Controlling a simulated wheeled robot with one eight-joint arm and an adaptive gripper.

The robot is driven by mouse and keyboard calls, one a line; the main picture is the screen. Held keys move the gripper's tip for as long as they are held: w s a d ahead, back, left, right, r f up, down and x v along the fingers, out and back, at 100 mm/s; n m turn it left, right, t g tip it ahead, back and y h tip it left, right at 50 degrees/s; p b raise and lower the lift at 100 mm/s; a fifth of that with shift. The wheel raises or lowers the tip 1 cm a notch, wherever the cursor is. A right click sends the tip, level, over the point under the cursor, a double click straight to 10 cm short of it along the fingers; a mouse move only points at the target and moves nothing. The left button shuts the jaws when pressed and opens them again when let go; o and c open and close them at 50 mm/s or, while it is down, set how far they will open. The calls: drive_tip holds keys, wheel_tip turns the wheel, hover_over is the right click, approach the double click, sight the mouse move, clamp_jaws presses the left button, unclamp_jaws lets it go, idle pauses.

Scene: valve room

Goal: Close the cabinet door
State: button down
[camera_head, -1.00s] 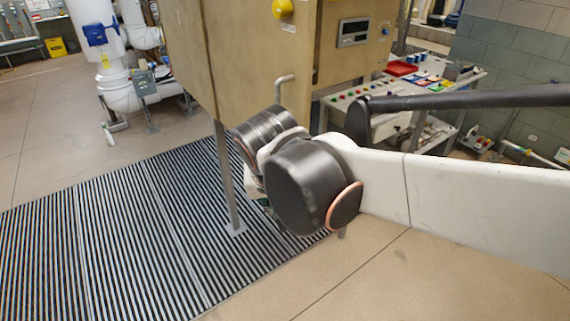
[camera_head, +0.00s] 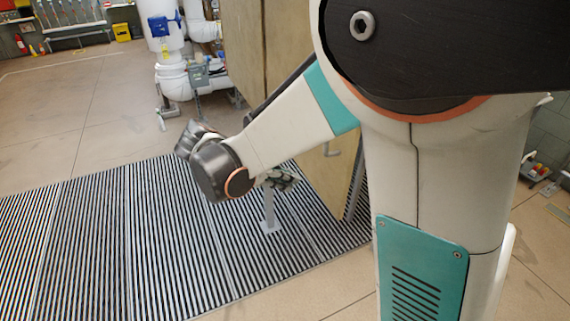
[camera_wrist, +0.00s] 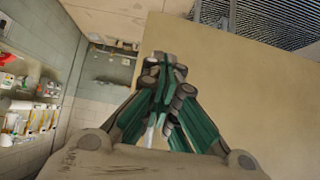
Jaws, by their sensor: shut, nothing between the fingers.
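The tan cabinet (camera_head: 246,45) stands behind my arm in the head view, and my arm hides much of its front. My gripper (camera_head: 283,180) is shut and empty, just left of this panel. In the wrist view my gripper (camera_wrist: 165,72) lies in front of a broad tan surface (camera_wrist: 235,75), likely the door. I cannot tell whether they touch.
A striped floor grating (camera_head: 120,220) lies under the cabinet and my gripper. White pipes (camera_head: 175,75) with a blue fitting stand behind at left. The floor at far left (camera_head: 60,100) is clear. Shelves with small items (camera_wrist: 30,115) line the left of the wrist view.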

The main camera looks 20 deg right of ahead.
drive_tip(key=b, duration=0.2)
approach(336, 192)
wheel_tip(336, 192, down, 3)
drive_tip(key=d, duration=0.2)
drive_tip(key=shift+w+d+f, duration=0.1)
drive_tip(key=shift+d+f, duration=0.05)
drive_tip(key=shift+d, duration=0.55)
drive_tip(key=shift+d, duration=0.1)
